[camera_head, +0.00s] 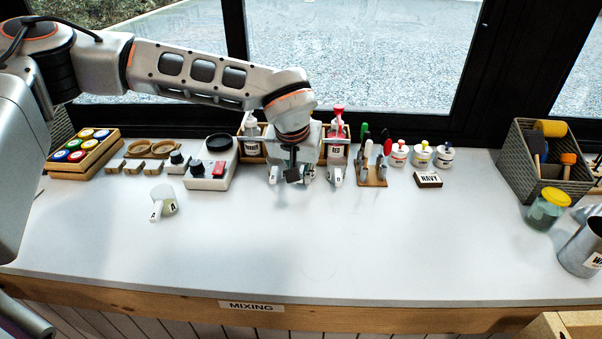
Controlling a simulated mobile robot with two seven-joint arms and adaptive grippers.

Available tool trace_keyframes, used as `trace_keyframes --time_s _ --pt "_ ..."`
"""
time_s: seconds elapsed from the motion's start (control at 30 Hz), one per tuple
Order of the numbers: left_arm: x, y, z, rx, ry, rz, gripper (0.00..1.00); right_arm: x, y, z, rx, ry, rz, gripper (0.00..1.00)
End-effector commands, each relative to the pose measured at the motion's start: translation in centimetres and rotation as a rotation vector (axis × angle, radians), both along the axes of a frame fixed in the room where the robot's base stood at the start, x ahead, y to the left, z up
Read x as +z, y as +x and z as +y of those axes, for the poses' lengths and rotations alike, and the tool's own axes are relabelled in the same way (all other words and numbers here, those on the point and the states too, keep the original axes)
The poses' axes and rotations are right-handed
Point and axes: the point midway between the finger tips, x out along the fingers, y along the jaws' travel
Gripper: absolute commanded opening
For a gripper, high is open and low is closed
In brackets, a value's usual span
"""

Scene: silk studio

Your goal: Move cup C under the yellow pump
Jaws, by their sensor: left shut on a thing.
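My left gripper (292,178) reaches down at the back middle of the bench, in front of the pump rack (347,133). It is shut on a small white cup (274,174), mostly hidden by the fingers; its letter cannot be read. Cup A (165,200) stands apart at the left, its handle toward the front. A pale pump bottle (251,128) shows left of my wrist. No yellow pump shows; my wrist hides the rack's middle. My right gripper is out of view.
A scale (213,165) stands left of the gripper. A basket (535,185), jar (547,209) and metal can (580,250) fill the far right. The bench's front is clear.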

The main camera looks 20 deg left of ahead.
Motion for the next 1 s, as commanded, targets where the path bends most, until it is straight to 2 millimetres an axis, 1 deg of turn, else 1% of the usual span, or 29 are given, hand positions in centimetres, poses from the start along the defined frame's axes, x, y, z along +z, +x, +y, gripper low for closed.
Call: trace_keyframes --time_s 0.3,0.33,0.37,0.4,0.77,0.87,1.0 --pt "-0.6 0.0 0.0 -0.001 0.0 0.0 0.0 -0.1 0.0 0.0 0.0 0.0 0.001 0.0" --pt "-0.5 0.0 0.0 0.0 0.0 -0.001 0.18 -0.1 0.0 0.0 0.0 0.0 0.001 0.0" --pt "-0.5 0.0 0.0 0.0 0.0 -0.001 0.25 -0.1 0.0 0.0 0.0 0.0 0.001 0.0" --pt "-0.5 0.0 0.0 0.0 0.0 -0.001 0.29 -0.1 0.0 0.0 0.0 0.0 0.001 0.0" --pt "-0.3 -0.1 0.0 0.0 0.0 -0.001 0.29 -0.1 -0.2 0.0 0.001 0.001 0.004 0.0" --pt "0.5 -0.3 -0.1 0.0 -0.001 -0.002 0.29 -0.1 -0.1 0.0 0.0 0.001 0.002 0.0" --pt "2.7 -1.2 -0.1 -0.002 -0.001 -0.005 0.29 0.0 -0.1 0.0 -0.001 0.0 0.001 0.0"
